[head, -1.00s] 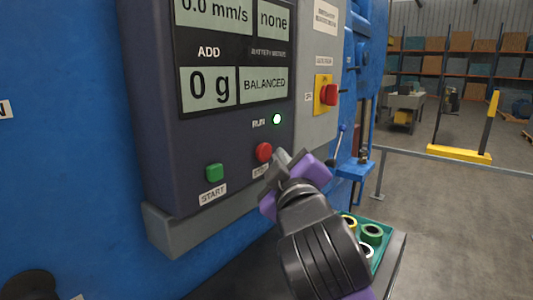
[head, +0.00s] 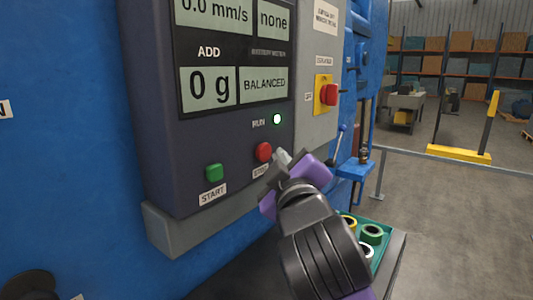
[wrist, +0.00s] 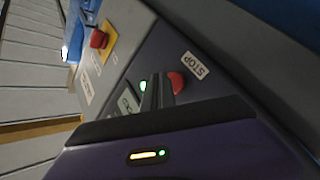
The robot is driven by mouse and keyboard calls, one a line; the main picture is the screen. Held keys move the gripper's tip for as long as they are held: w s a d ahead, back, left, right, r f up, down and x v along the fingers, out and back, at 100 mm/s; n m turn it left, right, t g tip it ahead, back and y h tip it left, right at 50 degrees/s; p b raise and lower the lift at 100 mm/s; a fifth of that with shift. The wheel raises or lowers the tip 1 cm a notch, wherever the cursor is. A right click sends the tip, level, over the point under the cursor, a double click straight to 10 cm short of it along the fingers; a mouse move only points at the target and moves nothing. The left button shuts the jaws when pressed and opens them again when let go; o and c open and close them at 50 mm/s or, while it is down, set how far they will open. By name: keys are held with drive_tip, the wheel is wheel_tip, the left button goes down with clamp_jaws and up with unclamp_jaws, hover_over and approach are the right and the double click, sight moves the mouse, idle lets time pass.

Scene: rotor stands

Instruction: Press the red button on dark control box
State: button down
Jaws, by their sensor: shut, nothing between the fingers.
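The dark control box (head: 157,130) fills the middle of the head view. Its red button (head: 263,152), labelled STOP, sits low on the front face, right of a green START button (head: 214,172). The RUN light (head: 277,119) above it glows pale green. My gripper (head: 282,157) is shut and empty, its tips just right of the red button. In the wrist view the red STOP button (wrist: 175,82) shows right beside the shut fingertips (wrist: 157,82). I cannot tell whether the tips touch it.
A second red knob on a yellow plate (head: 328,94) is on the grey panel to the right. A green tray (head: 378,259) with several rings lies below my arm. A blue machine wall (head: 70,150) is at the left. Open floor is at the right.

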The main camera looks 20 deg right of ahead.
idle(0.5)
drive_tip(key=shift+w+a, duration=0.25)
drive_tip(key=shift+w, duration=0.1)
drive_tip(key=shift+w+a, duration=0.25)
drive_tip(key=shift+w, duration=0.05)
idle(0.8)
drive_tip(key=shift+s+d+p, duration=0.1)
drive_tip(key=shift+p, duration=0.2)
drive_tip(key=shift+s+d, duration=0.4)
drive_tip(key=shift+s, duration=0.15)
drive_tip(key=shift+s+d+p, duration=0.2)
drive_tip(key=shift+s+d, duration=0.55)
drive_tip(key=shift+s, duration=0.3)
drive_tip(key=shift+s+d+p, duration=0.2)
drive_tip(key=shift+s+d, duration=0.5)
drive_tip(key=shift+s, duration=0.3)
